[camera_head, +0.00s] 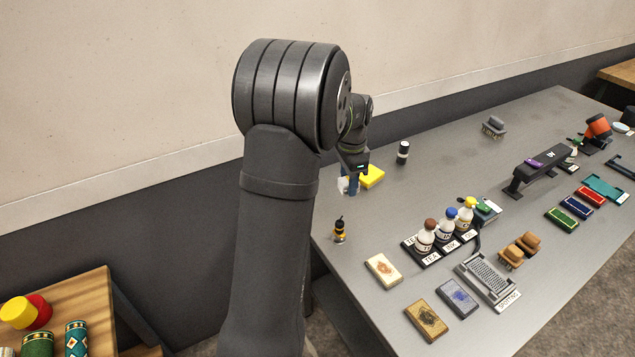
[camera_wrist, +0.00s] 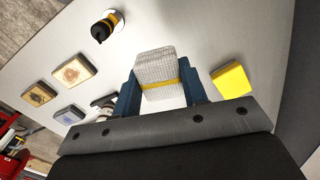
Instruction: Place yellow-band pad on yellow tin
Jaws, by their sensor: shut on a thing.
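The yellow-band pad (camera_wrist: 156,70) is a pale grey woven block with a yellow strip around it. My gripper (camera_wrist: 158,84) is shut on it, with one blue finger on each side in the wrist view. In the head view my gripper (camera_head: 348,185) is at the table's near left end, and the pale pad (camera_head: 342,186) is partly hidden by it. The yellow tin (camera_wrist: 231,80) lies to the right of the pad in the wrist view, apart from it. In the head view the tin (camera_head: 372,176) sits just right of and behind my gripper.
A black-and-yellow tool (camera_head: 339,230) stands near the table's left edge. A black cylinder (camera_head: 403,152) stands right of the tin. Labelled bottles (camera_head: 447,226) stand in a rack, with patterned blocks (camera_head: 383,268) in front. The grey tabletop (camera_head: 440,160) behind the bottles is mostly clear.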

